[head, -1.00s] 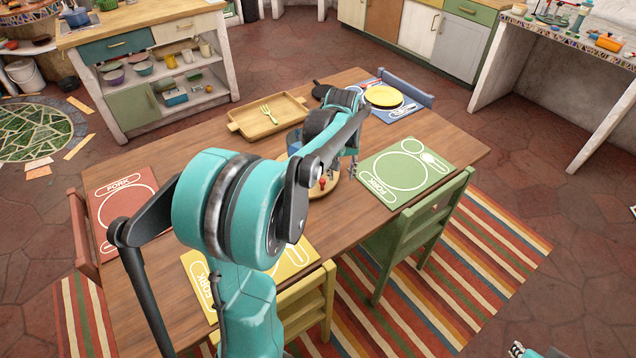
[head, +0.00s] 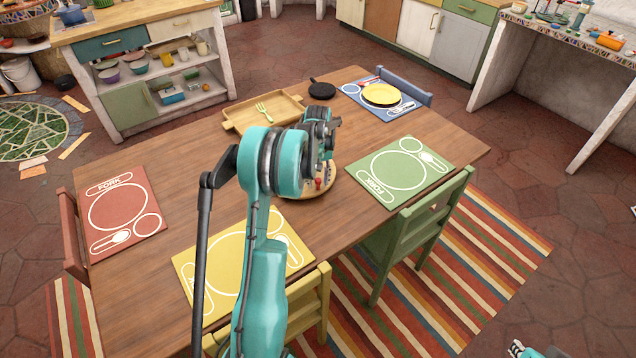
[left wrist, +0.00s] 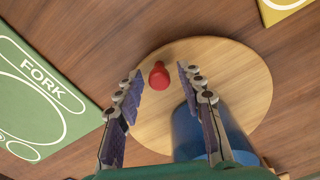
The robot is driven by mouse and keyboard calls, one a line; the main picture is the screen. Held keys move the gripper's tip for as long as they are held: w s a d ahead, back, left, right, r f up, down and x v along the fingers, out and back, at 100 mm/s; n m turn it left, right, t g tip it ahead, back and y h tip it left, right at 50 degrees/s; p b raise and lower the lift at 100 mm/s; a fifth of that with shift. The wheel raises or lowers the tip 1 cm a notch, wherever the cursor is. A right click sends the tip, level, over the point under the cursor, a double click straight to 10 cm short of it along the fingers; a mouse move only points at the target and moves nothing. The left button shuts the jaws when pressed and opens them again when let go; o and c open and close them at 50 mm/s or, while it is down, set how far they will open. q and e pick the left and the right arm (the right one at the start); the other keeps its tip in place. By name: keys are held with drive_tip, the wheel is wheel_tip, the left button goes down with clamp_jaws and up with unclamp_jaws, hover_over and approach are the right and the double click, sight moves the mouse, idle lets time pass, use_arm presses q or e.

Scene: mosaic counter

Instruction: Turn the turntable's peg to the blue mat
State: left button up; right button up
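The round wooden turntable (head: 327,190) is near the middle of the table, partly hidden by my left arm. A blue round object (left wrist: 190,130) sits on the turntable beside the right finger. The blue mat (head: 360,91) is at the table's far right end. My right gripper (head: 520,349) shows only at the bottom edge.
A green mat (head: 420,180) lies to the right, a yellow mat (head: 293,262) nearer, and a red mat (head: 125,215) at left. A yellow plate (head: 382,95) is on the blue mat. A wooden tray (head: 240,126) with a fork and a black pan (head: 321,86) stand behind the turntable.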

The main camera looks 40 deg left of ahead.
use_arm(q)
drive_tip(key=shift+f, duration=0.2)
clamp_jaws()
drive_tip(key=shift+w, duration=0.1)
